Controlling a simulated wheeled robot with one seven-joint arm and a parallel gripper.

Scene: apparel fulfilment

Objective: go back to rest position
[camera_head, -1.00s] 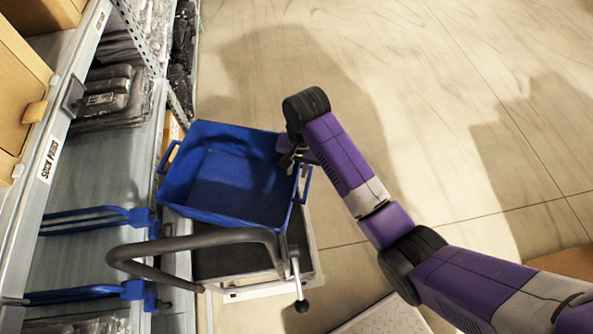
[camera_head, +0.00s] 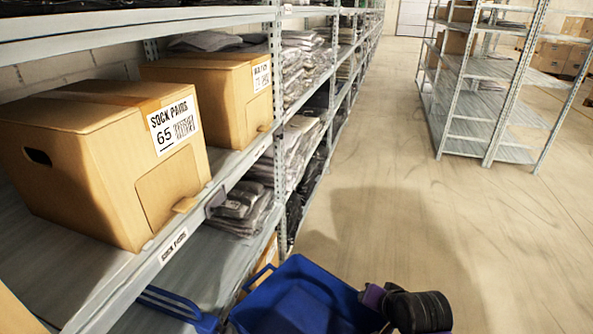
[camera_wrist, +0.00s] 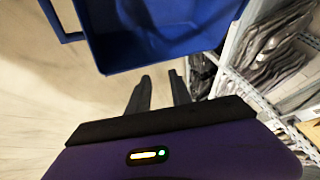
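My gripper shows in the wrist view (camera_wrist: 160,92) with its two dark fingers apart and nothing between them. The blue tote (camera_wrist: 160,60) lies just beyond the fingertips there, and I cannot tell whether they touch it. In the head view the tote (camera_head: 300,300) is at the bottom edge, partly cut off; the part of its inside in view looks empty. My purple and black wrist is beside the tote's right side in that view, and the fingers are hidden.
Metal shelving (camera_head: 225,190) runs along the left, close to the tote. It holds two cardboard boxes, one labelled sock pairs (camera_head: 75,170), and bagged grey clothes (camera_head: 300,150). Another rack (camera_head: 490,100) stands at the back right. The floor (camera_head: 430,230) between is clear.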

